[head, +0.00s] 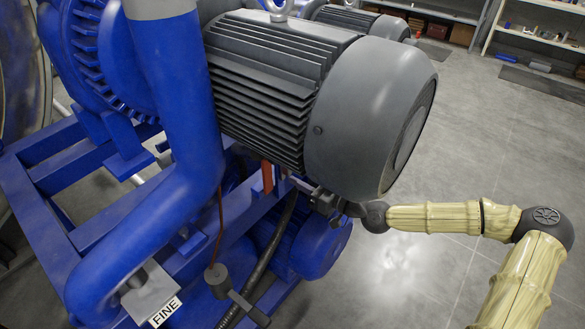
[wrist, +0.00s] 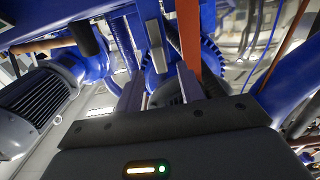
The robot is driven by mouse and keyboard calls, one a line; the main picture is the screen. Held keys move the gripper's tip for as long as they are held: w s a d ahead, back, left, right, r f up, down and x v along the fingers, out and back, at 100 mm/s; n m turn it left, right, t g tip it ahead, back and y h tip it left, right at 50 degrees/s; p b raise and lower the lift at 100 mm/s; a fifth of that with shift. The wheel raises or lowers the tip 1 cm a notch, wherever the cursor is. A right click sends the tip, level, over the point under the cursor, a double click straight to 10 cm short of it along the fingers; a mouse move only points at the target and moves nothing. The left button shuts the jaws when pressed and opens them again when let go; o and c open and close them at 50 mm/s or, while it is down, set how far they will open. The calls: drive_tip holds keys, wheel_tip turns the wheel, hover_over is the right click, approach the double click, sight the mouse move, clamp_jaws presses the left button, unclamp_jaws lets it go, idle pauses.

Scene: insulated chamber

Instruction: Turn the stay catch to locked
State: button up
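My gripper (head: 322,200) is below the grey motor in the head view, small and partly hidden against the blue frame. In the wrist view my gripper (wrist: 158,82) shows two fingers standing apart, with nothing clearly held between them. An orange-red bar (head: 267,175) hangs under the motor, left of my gripper. An orange-red bar also shows in the wrist view (wrist: 188,38), rising behind the right finger; I cannot tell whether they touch. No part is clearly marked as the stay catch, and I cannot make out its position.
The large grey motor (head: 370,115) overhangs my gripper. A thick blue pipe (head: 180,110) and blue frame (head: 50,215) stand left. Below are a grey box labelled FINE (head: 150,290) and a dark hose (head: 268,258). Open floor (head: 480,110) lies right, with shelves (head: 540,35) behind.

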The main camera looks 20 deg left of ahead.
sight(291, 170)
drive_tip(key=x, duration=0.4)
drive_tip(key=shift+a, duration=0.1)
clamp_jaws()
